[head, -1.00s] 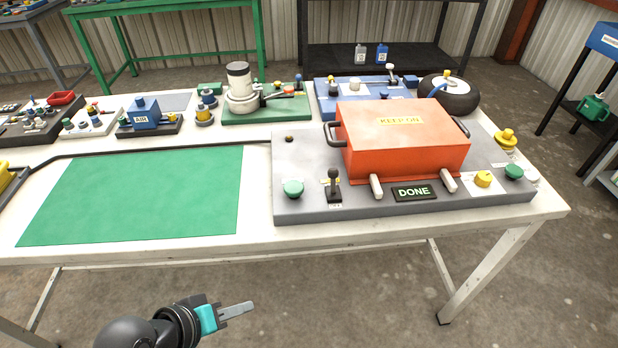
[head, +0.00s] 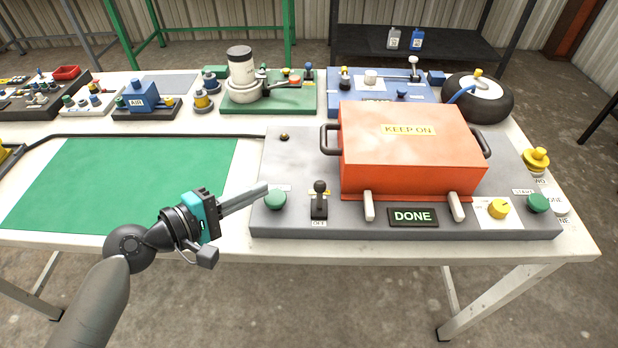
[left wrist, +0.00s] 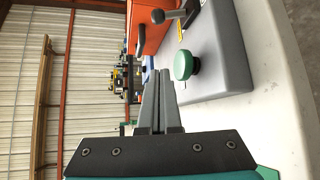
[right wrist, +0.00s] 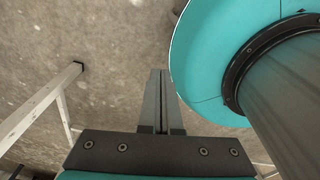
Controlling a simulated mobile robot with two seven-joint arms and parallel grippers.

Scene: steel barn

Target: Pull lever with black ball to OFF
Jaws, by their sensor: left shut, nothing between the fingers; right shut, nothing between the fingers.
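The lever with the black ball (head: 320,187) stands upright on the front left of the grey panel (head: 290,222), with an OFF label at the foot of its slot. In the left wrist view the lever's ball (left wrist: 158,16) shows near the top edge. My left gripper (head: 266,187) is shut and empty, just left of the lever and near the green button (head: 275,200), apart from the lever. The left wrist view also shows its closed fingers (left wrist: 158,75). My right gripper (right wrist: 158,75) is shut and empty over the floor, away from the table.
An orange box (head: 405,160) marked KEEP ON sits on the panel right of the lever. A DONE display (head: 413,217) and a yellow knob (head: 498,208) lie along the front. A green mat (head: 110,185) leaves flat room on the left.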

